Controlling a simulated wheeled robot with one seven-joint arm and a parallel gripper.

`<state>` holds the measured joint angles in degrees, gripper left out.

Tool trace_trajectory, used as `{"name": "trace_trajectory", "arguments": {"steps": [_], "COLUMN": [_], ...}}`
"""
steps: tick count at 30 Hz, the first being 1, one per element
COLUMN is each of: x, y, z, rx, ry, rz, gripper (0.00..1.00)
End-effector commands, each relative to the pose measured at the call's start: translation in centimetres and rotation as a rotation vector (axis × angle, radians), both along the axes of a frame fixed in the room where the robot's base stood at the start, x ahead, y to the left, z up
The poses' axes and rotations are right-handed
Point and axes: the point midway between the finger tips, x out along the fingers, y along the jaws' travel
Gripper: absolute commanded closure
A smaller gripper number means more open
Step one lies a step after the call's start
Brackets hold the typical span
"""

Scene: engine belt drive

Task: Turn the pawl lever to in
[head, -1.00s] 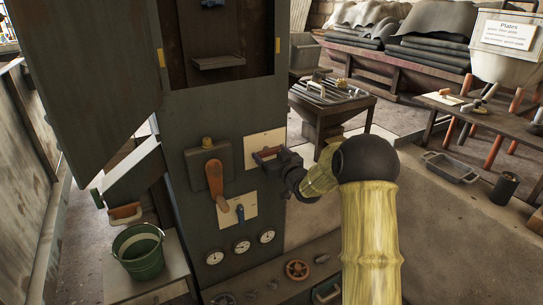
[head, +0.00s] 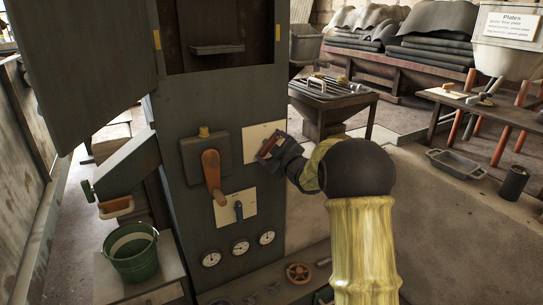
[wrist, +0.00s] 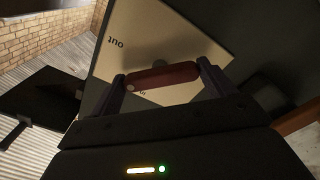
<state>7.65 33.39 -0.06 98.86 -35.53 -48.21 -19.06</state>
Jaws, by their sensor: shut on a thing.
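The pawl lever is a dark red handle (wrist: 162,77) in front of a cream plate (wrist: 185,45) on the grey machine panel. In the wrist view the plate reads "out" at its upper left, and another label below the handle is mostly hidden. My gripper (wrist: 165,82) has a finger at each end of the handle and is shut on it. In the head view my gripper (head: 268,149) covers much of the lower right of the plate (head: 258,134). The lever (head: 270,146) shows there tilted, rising to the right.
An orange-handled lever (head: 212,175) on a dark box stands just left. An open cabinet door (head: 85,70) hangs at upper left. A green bucket (head: 131,252) stands lower left.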

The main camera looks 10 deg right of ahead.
Motion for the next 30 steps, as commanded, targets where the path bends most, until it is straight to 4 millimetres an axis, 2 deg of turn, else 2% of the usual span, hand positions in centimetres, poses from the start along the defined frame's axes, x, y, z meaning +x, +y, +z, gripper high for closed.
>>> {"name": "trace_trajectory", "arguments": {"steps": [1,18,30], "x": [-0.04,-0.04,-0.03], "y": [0.14,0.15,0.13], "z": [-0.49,-0.53,-0.29], "rx": [-0.044,-0.547,-0.746], "ry": [-0.015,-0.177,-0.241], "rz": [0.002,0.003,0.003], "gripper": [0.41,0.41,0.41]}}
